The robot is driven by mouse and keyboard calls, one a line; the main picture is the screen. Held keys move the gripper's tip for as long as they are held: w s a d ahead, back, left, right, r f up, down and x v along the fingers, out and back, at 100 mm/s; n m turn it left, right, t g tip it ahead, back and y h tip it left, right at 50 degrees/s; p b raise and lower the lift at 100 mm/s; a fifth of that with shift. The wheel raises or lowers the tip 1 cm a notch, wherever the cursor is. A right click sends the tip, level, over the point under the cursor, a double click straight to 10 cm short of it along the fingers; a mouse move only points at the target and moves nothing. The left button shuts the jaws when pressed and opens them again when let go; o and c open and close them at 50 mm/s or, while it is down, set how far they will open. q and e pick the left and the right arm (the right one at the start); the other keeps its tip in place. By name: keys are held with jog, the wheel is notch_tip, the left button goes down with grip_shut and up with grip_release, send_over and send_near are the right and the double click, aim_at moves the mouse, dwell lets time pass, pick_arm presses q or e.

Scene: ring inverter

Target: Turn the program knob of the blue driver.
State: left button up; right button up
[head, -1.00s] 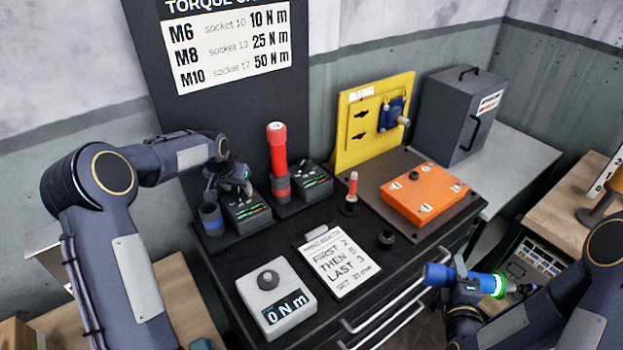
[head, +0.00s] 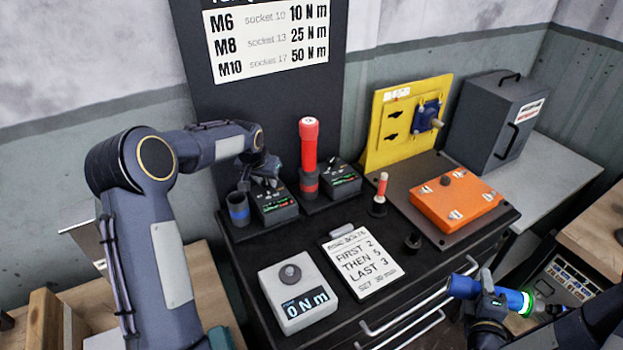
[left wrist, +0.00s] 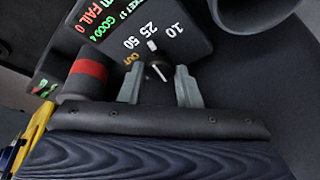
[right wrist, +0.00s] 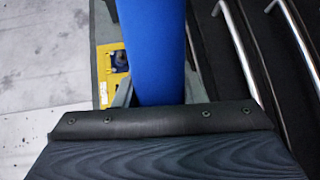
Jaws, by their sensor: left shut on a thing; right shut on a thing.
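The blue driver (head: 490,294) is held low at the right in the head view, with a lit green ring near one end. My right gripper (head: 489,306) is shut around its blue body (right wrist: 155,50). The blue driver's controller (head: 274,204) is a dark box beside an empty blue-banded holder (head: 238,212). My left gripper (head: 262,180) is over this box. In the left wrist view its fingers (left wrist: 160,88) stand either side of the program knob (left wrist: 157,72), shut on it. Marks 10, 25, 50 and OUT surround the knob, which is partly hidden.
A red driver (head: 309,145) stands in a red-banded holder close to my left gripper, with a second controller (head: 341,180) beside it. A torque tester (head: 300,305) reads 0 N m. An order card (head: 361,262) and an orange plate (head: 457,200) lie to the right.

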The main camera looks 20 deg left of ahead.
pick_arm(q)
jog(key=n+b, duration=0.1)
jog(key=n+y+b, duration=0.1)
jog(key=n, duration=0.1)
jog(key=shift+d+f, duration=0.1)
jog(key=shift+d, duration=0.1)
jog(key=shift+w+n+g+y+b, duration=0.1)
jog(key=shift+n+g+y+b, duration=0.3)
jog(key=shift+n, duration=0.5)
jog(key=shift+n+g+y+b, duration=0.1)
jog(key=shift+n+y+b, duration=0.2)
jog(key=shift+n+b, duration=0.45)
jog(key=shift+n, duration=0.35)
jog(key=o, duration=1)
jog(key=shift+c, duration=0.2)
jog(key=v, duration=1.2)
jog(key=shift+d, duration=0.1)
